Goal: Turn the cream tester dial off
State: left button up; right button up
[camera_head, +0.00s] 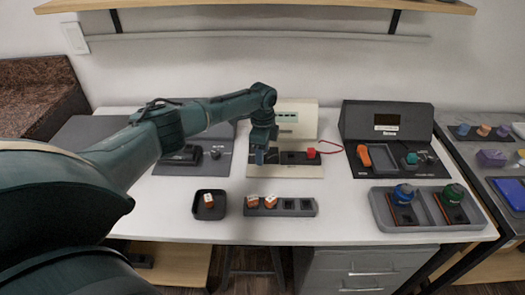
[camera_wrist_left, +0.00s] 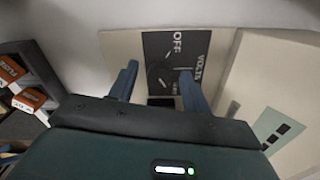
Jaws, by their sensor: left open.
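The cream tester (camera_head: 297,112) stands at the back middle of the white table, with its flat cream base in front. Its dial (camera_wrist_left: 159,74) is a dark round knob on a black label plate (camera_wrist_left: 172,42) marked OFF and VOLTS, with another word partly hidden. The knob's setting is too dark to tell. My left gripper (camera_head: 264,157) is over the dial in the head view. In the left wrist view its two blue fingers (camera_wrist_left: 158,86) are open, on either side of the dial; I cannot tell whether they touch it. My right gripper is out of view.
A red probe (camera_head: 311,153) with a red wire lies right of the dial. In front stand a small black tray (camera_head: 209,213) and a grey slotted holder (camera_head: 294,211) with orange-white blocks. A dark tester (camera_head: 387,121) and a grey tray (camera_head: 425,222) are at right.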

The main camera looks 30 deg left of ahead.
pick_arm(q)
jog(key=c, duration=1)
